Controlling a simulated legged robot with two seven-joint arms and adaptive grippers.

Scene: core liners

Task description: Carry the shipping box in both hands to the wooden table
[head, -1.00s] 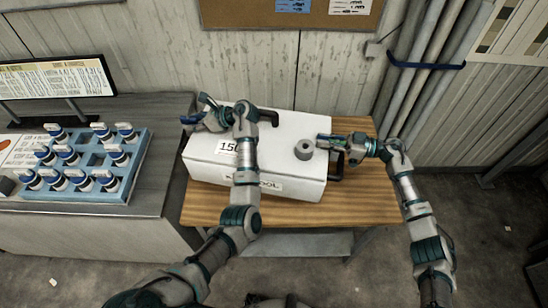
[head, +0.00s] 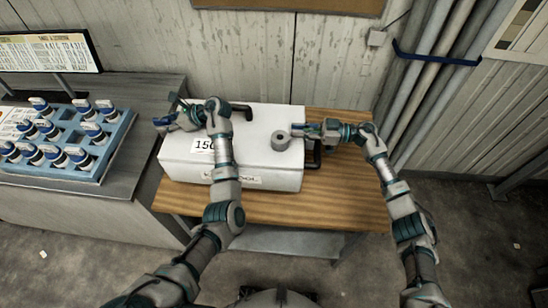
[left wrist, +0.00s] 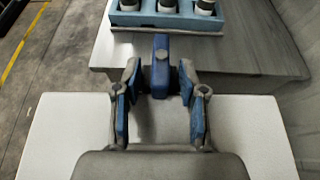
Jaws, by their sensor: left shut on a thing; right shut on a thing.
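The shipping box (head: 262,175) is a long white case with a "150" label. In the head view it is over the back left part of the wooden table (head: 345,195); whether it rests on it or hangs just above, I cannot tell. My left gripper (head: 165,122) is at the box's left end and my right gripper (head: 303,131) at its right end, by a black handle (head: 313,156). In the left wrist view, my left gripper's blue-padded fingers (left wrist: 160,108) stand over white box surface (left wrist: 60,130).
A small grey roll (head: 280,141) sits on top of the box. Pipes (head: 420,70) run up the wall at the right. The table's right part is bare.

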